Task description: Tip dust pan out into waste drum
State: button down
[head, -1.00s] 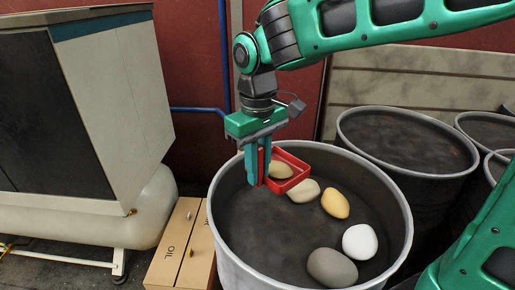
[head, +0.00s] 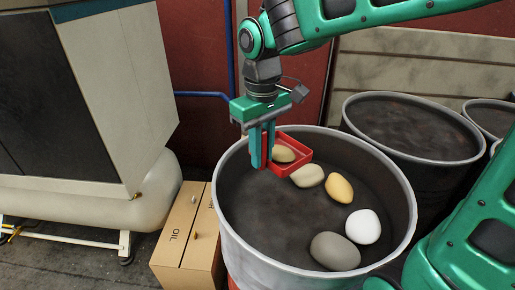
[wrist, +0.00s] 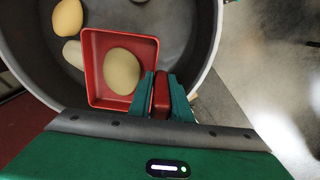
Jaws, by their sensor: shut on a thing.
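The red dust pan (head: 300,145) is held over the left back part of the waste drum (head: 227,222), inside its rim as seen from above. My gripper (head: 262,160) is shut on the pan's red handle, which shows between the fingers in the wrist view (wrist: 161,95). A tan stone-like lump (wrist: 122,71) lies in the pan and also shows in the head view (head: 283,154). In the drum lie a beige lump (head: 308,176), a yellow one (head: 339,188), a white one (head: 363,226) and a grey one (head: 335,251).
More dark drums (head: 412,130) stand behind and to the right. A large cabinet on a tank (head: 110,110) stands farther left. A wooden panel and red wall are behind.

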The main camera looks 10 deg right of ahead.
jog(key=shift+f, duration=1.95)
jog(key=shift+w+d+r+g+y, duration=0.15)
jog(key=shift+d+r+g+y, duration=0.1)
jog(key=shift+r+y, duration=0.3)
jog(key=shift+w+d+r+g+y, duration=0.2)
jog(key=shift+d+r+y, duration=0.1)
jog(key=shift+r+y, duration=0.25)
jog(key=shift+w+d+r+g+y, duration=0.1)
jog(key=shift+d+r+g+y, duration=0.25)
jog(key=shift+r, duration=0.3)
jog(key=shift+w+d+r+g+y, duration=0.3)
jog(key=shift+d+r+y, duration=0.25)
jog(key=shift+y, duration=0.25)
jog(key=shift+w+d+r+g+y, duration=0.2)
jog(key=shift+d+r+g+y, duration=0.15)
jog(key=shift+r+y, duration=0.35)
jog(key=shift+w+d+r+g+y, duration=0.3)
jog(key=shift+d+r+g+y, duration=0.05)
jog(key=shift+d+y, duration=0.3)
jog(key=shift+w+d+r+g+y, duration=0.3)
jog(key=shift+d+y, duration=0.2)
jog(key=shift+y, duration=0.1)
jog(key=shift+d, duration=0.15)
